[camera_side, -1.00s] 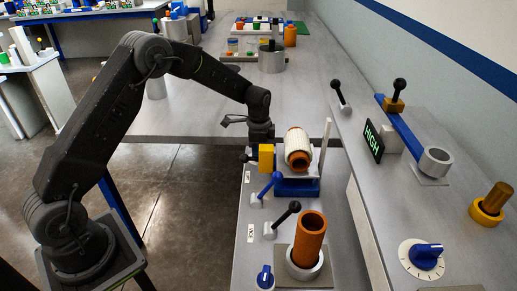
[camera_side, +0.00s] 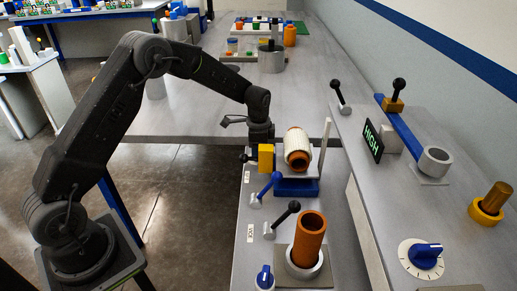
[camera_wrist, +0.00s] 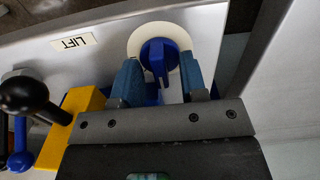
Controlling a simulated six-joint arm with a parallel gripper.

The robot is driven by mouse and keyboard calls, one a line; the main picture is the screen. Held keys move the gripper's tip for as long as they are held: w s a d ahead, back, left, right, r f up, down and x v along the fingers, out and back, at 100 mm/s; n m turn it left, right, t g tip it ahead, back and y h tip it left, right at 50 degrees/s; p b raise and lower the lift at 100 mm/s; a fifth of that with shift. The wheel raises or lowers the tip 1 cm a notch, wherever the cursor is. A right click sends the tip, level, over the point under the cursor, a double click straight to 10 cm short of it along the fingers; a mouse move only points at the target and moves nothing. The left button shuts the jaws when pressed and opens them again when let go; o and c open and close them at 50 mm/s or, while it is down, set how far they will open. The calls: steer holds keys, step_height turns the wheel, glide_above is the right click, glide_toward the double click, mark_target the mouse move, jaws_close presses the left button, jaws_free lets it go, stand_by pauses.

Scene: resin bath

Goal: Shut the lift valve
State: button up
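The lift valve is a blue knob (camera_wrist: 157,58) on a pale round dial, beside a label reading LIFT (camera_wrist: 73,42) in the wrist view. The knob's raised grip points towards my gripper. My gripper (camera_wrist: 163,82) has its two blue fingers apart, one on each side of the knob's grip. I cannot tell whether either finger touches it. In the side view my gripper end is at the far end of the narrow bench, near the yellow block (camera_side: 265,157); the fingers and the lift valve cannot be made out there.
A white roller with orange ends (camera_side: 298,145) lies on a blue base close by. A blue lever (camera_side: 266,187), a black-knobbed lever (camera_side: 284,217) and an orange cylinder (camera_side: 309,238) stand nearer the camera. A display reads HIGH (camera_side: 373,141) on the right bench.

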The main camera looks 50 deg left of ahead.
step_height(320, 180, up, 14)
stand_by(0.5)
steer(key=s+d+r+n+t, duration=0.3)
steer(key=s+d+r+n, duration=0.15)
steer(key=s+r, duration=0.85)
steer(key=s+d+f+n+t, duration=0.1)
steer(key=s+f+n, duration=0.1)
steer(key=s, duration=0.7)
steer(key=s+d+f+n+t, duration=0.1)
steer(key=s+d+f+n, duration=0.1)
steer(key=s, duration=0.7)
steer(key=shift+s+f+t, duration=0.15)
steer(key=shift+f+t, duration=0.15)
steer(key=shift+f, duration=0.05)
